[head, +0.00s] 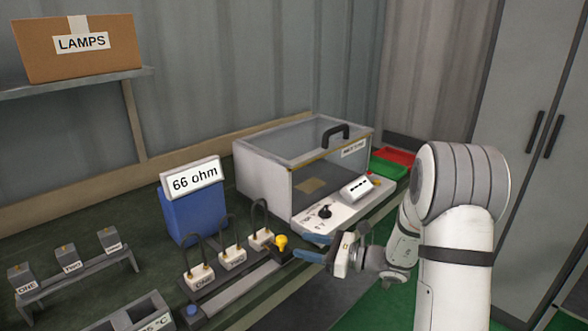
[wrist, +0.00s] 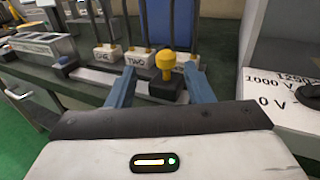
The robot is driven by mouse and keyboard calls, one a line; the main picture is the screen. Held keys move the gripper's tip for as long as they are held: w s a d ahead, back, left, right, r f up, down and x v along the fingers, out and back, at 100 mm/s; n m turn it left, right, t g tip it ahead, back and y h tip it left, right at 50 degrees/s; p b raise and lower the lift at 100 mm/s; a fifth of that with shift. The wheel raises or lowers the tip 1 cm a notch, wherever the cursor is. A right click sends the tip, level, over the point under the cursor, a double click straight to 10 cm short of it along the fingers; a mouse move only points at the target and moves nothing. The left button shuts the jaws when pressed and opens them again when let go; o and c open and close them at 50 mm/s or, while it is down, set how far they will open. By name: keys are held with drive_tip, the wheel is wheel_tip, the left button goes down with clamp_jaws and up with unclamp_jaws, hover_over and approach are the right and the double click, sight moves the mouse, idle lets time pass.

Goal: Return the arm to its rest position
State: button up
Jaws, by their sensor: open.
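My gripper (head: 314,247) is open, with its two blue fingers apart in front of the bench. In the wrist view my gripper (wrist: 160,88) points toward a yellow knob (wrist: 166,62) on a dark base. The knob (head: 281,242) stands at the right end of a rail in the head view, just left of the fingertips. In the wrist view the knob appears between the finger lines; whether a finger touches it I cannot tell. My white arm rises at the right of the head view.
Labelled plugs with cable loops (head: 232,258) stand along the rail. A blue box (head: 190,216) with a "66 ohm" sign is behind them. A clear-lidded case (head: 300,165) with a dial panel (head: 330,213) stands near my gripper. Green and red trays (head: 395,157) lie beyond. Grey cabinets (head: 535,130) stand right.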

drive_tip(key=s+a+r+n+g+h+p, duration=0.1)
drive_tip(key=s+r+n+g+h+p, duration=0.2)
drive_tip(key=s+n, duration=0.4)
drive_tip(key=s+a+r+n+g+h, duration=0.2)
drive_tip(key=s+r+n+g+h, duration=0.15)
drive_tip(key=s, duration=0.55)
drive_tip(key=s+d+r+n+t+h+p, duration=0.2)
drive_tip(key=s+d+r+n+h, duration=0.3)
drive_tip(key=s+d+n+h, duration=0.4)
drive_tip(key=shift+s+d+r+n+h+p, duration=0.2)
drive_tip(key=shift+d+n+h+p, duration=0.4)
drive_tip(key=shift+d+n, duration=0.9)
drive_tip(key=shift+t, duration=0.25)
